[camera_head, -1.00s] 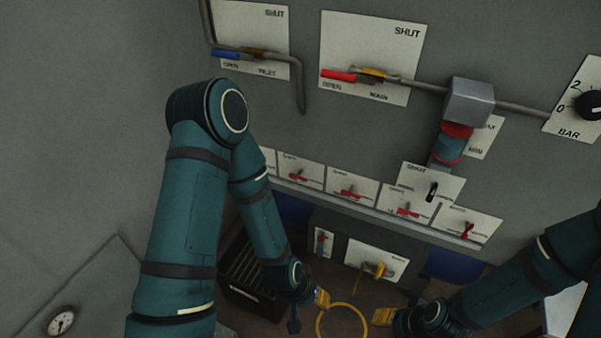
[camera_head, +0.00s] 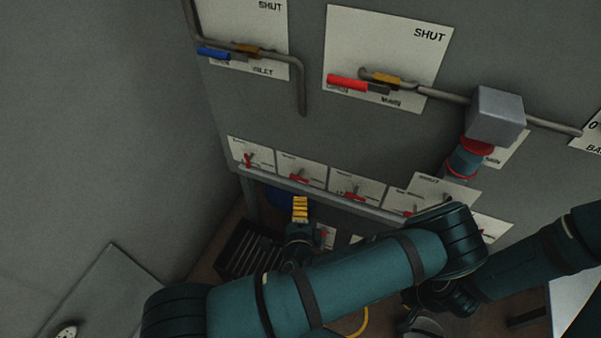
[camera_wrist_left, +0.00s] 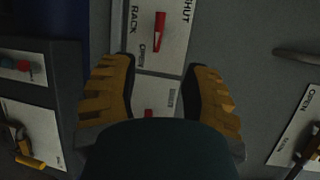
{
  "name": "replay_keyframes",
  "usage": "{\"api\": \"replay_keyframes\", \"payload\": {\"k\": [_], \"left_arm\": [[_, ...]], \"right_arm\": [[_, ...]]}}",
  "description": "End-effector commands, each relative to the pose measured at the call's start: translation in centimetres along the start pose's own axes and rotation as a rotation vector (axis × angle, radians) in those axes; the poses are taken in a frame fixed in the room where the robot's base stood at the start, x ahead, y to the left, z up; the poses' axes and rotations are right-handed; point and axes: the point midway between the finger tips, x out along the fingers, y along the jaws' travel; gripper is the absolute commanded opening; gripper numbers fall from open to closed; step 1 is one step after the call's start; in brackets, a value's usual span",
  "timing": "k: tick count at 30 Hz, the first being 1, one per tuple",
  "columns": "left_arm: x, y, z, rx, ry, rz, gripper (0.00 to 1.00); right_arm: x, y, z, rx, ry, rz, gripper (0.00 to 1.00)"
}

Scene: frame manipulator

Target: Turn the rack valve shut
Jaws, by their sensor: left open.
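The rack valve is a small red handle on a white plate. In the left wrist view the rack valve (camera_wrist_left: 160,32) lies along the side of its plate marked OPEN, with SHUT at the upper right. In the head view it appears to be the second valve (camera_head: 299,178) from the left in the low row. My left gripper (camera_head: 300,209) is just below that row. In the left wrist view its yellow fingers (camera_wrist_left: 158,82) are wide apart and empty, short of the rack handle. My right gripper's fingers are hidden behind my left arm.
Similar red valves stand close on both sides, including the leftmost one (camera_head: 248,159) and one nearer the wrist camera (camera_wrist_left: 149,113). Above are the inlet valve (camera_head: 215,54), the main valve (camera_head: 347,83) and pipes. A dark slatted box (camera_head: 245,255) is below.

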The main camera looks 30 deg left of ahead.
Motion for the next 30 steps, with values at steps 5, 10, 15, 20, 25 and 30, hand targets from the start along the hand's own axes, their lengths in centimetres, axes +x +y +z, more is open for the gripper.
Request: {"api": "replay_keyframes", "payload": {"k": [5,10,15,20,25,30], "left_arm": [[2.6,0.1,0.1,-0.004,-0.004,0.002,0.47],[6.0,0.2,0.1,-0.006,-0.005,0.003,0.47],[9.3,0.2,0.1,-0.007,-0.004,0.004,0.47],[11.6,0.2,0.1,-0.007,-0.003,0.005,0.47],[12.9,0.2,0.1,-0.006,-0.002,0.006,0.47],[13.2,0.2,0.1,-0.004,-0.002,0.007,0.47]], "right_arm": [[0.3,0.1,0.0,0.000,0.001,0.000,0.47],[0.6,0.2,-0.1,0.000,0.003,0.000,0.47],[0.9,0.4,-0.1,-0.001,0.004,0.000,0.47],[1.2,0.5,-0.1,-0.001,0.006,0.000,0.47],[1.3,0.5,-0.2,-0.001,0.007,0.000,0.47],[1.3,0.5,-0.2,-0.001,0.007,0.000,0.47]]}}
